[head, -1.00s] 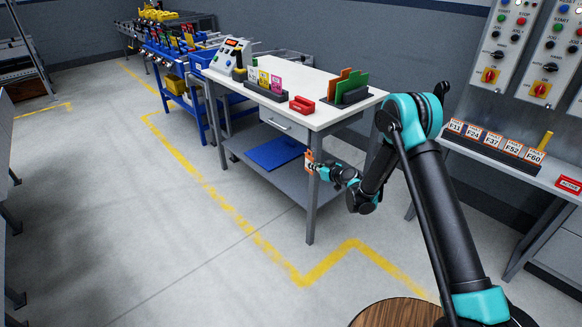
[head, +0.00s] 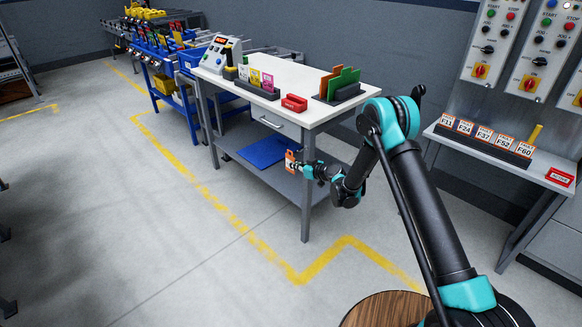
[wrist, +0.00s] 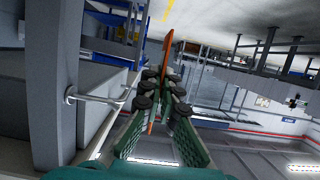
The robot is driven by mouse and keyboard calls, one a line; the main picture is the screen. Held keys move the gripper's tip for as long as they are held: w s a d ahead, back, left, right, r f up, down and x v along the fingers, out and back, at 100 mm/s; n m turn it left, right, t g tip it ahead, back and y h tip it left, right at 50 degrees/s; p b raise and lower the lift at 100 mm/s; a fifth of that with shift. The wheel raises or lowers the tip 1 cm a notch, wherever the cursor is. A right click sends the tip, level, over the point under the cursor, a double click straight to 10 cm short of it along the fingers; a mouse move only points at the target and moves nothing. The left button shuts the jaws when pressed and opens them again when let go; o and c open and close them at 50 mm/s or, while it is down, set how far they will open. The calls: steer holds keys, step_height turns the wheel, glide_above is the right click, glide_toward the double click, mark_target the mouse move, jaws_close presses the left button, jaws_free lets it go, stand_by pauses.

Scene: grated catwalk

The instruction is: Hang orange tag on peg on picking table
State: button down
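My gripper (head: 294,163) is shut on an orange tag (head: 289,156), in front of the near front leg of the white-topped picking table (head: 290,78), below tabletop height. In the wrist view, the orange tag (wrist: 166,52) shows almost edge-on between the gripper's fingers (wrist: 160,92). At left in that view, a pale metal rod (wrist: 98,99) with a round base stands out from the grey table frame, apart from the tag. It may be the peg or the drawer handle; I cannot tell which. No peg is clear in the head view.
A drawer (head: 283,124) and a lower shelf with a blue mat (head: 268,151) are beside my gripper. A red box (head: 294,103) and card holders stand on the tabletop. A side bench with labelled tags (head: 483,138) is at right. Floor at left is open.

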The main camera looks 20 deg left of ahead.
steer(key=shift+w+d+f, duration=0.2)
steer(key=shift+w+d, duration=0.3)
steer(key=shift+w, duration=0.65)
steer(key=shift+w+d+f, duration=0.25)
steer(key=shift+w+d, duration=0.2)
steer(key=shift+w, duration=0.65)
steer(key=shift+w+d+f, duration=0.2)
steer(key=shift+w+d, duration=0.3)
steer(key=shift+w, duration=0.65)
steer(key=shift+f, duration=0.1)
steer(key=c, duration=1.6)
jaws_free()
steer(key=shift+c, duration=0.2)
steer(key=shift+d, duration=0.15)
